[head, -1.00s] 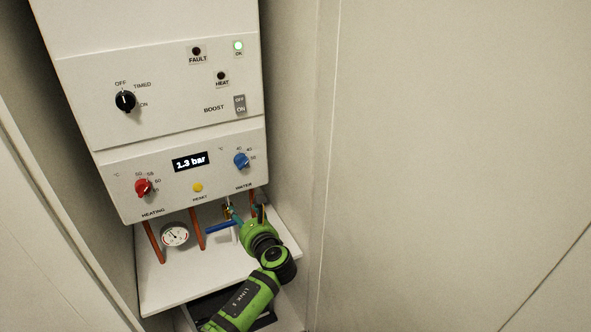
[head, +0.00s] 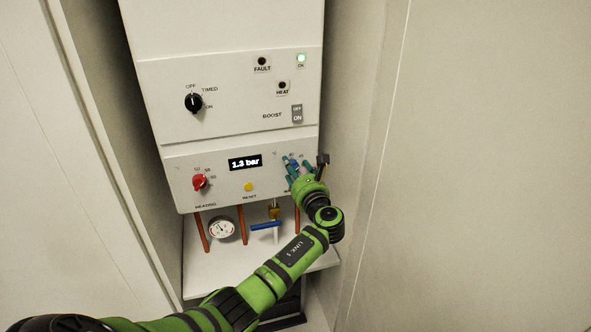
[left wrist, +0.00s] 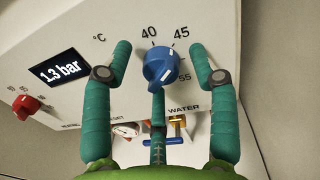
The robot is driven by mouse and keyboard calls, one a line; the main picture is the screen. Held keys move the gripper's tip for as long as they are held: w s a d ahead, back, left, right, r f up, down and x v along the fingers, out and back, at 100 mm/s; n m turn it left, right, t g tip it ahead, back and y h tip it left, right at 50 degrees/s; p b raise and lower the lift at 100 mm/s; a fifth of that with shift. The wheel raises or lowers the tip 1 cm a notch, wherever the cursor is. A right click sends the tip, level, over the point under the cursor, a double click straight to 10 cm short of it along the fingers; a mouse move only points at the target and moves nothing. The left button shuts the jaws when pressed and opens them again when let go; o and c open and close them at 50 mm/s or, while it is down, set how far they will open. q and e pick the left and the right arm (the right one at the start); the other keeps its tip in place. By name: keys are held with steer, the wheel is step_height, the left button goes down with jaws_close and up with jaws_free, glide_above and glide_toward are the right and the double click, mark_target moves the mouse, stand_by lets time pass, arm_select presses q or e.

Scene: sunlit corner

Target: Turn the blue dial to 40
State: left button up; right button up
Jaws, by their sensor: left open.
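The blue dial (left wrist: 160,66) sits on the boiler's white lower panel, above the WATER label. In the left wrist view the numbers 40, 45 and 55 show around it. A pale mark shows on the lower right of its face; I cannot tell the exact setting. My left gripper (head: 297,168) is open at the dial, with green fingers. In the left wrist view one finger is left of the dial, one right and one below, and the side fingers look apart from it. In the head view the fingers hide most of the dial. My right gripper is not in view.
The pressure display (head: 245,162) reads 1.3 bar. A red dial (head: 200,183) and a yellow reset button (head: 249,187) are left of the blue dial. Below are pipes, a gauge (head: 221,229) and a blue valve handle (head: 266,226). A wall stands close on the right.

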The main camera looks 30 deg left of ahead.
arm_select(q)
steer(key=shift+c, duration=0.4)
steer(key=c, duration=1.1)
steer(key=shift+o, duration=0.2)
